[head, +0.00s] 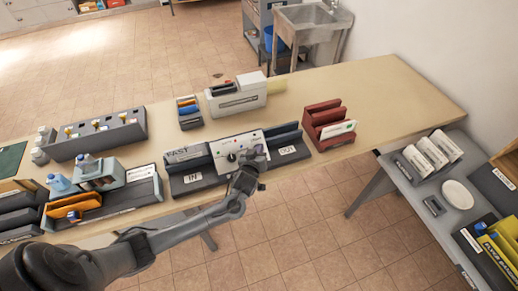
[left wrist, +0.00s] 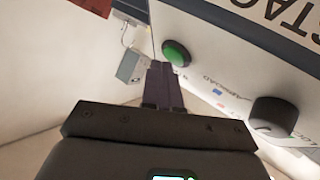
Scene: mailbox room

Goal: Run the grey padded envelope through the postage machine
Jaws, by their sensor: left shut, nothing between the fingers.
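The postage machine (head: 227,146) is a white block with dark trays marked IN on its left and OUT on its right. A grey piece marked FAST (head: 184,153) stands at the IN side; I cannot tell for sure that it is the grey padded envelope. My left gripper (head: 258,158) is at the machine's front, with its fingers shut and empty. In the left wrist view, the shut fingertips (left wrist: 164,72) are close to the green button (left wrist: 176,52) on the white panel; contact is unclear. A black dial (left wrist: 273,115) is beside them. My right gripper is out of view.
Behind the machine are a white printer-like box (head: 236,98) and a small folder rack (head: 189,112). A red sorter (head: 322,125) stands to the right, and a tray with orange envelopes (head: 105,208) to the left. The table's right end (head: 405,98) is clear.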

